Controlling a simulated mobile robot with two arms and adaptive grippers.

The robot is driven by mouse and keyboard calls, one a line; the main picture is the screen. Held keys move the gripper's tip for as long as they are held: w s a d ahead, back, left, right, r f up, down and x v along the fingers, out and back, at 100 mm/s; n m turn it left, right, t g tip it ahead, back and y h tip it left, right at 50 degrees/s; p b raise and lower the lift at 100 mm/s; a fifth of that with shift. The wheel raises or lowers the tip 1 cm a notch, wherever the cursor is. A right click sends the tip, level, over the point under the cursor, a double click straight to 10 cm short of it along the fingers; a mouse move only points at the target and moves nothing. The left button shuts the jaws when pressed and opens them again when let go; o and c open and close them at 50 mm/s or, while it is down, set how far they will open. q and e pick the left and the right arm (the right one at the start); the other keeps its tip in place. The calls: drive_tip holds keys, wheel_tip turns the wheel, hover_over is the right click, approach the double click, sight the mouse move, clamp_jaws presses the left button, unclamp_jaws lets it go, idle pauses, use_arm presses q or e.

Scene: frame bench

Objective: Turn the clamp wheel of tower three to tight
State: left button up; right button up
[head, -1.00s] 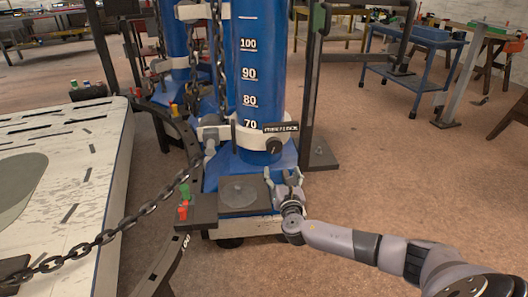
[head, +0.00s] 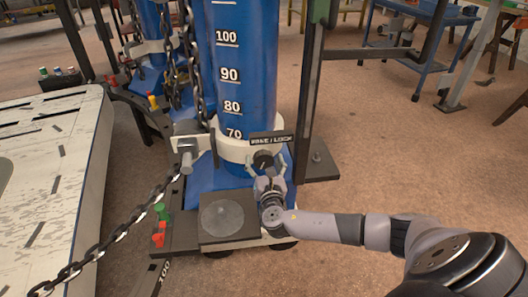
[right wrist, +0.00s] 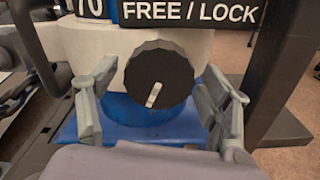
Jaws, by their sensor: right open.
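A round black ribbed knob (head: 263,160) sits on the front of the white collar (head: 234,149) around a blue tower (head: 242,75). The black plate (head: 271,139) above it reads FREE / LOCK. In the right wrist view the knob (right wrist: 158,72) shows a white pointer line below its centre, slanting down and slightly left. My right gripper (head: 267,177) is just below and in front of the knob. In the right wrist view its open fingers (right wrist: 155,98) stand left and right of the knob, with gaps showing. My left gripper is out of view.
A grey handle (head: 187,155) sticks out at the collar's left, near a hanging chain (head: 128,222). A dark post (head: 307,90) stands right of the tower. A dark plate with a grey disc (head: 222,217) lies below. The floor at the right is open.

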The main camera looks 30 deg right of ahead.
drive_tip(key=shift+w, duration=0.1)
drive_tip(key=shift+r, duration=0.1)
drive_tip(key=shift+c, duration=0.8)
drive_tip(key=c, duration=1)
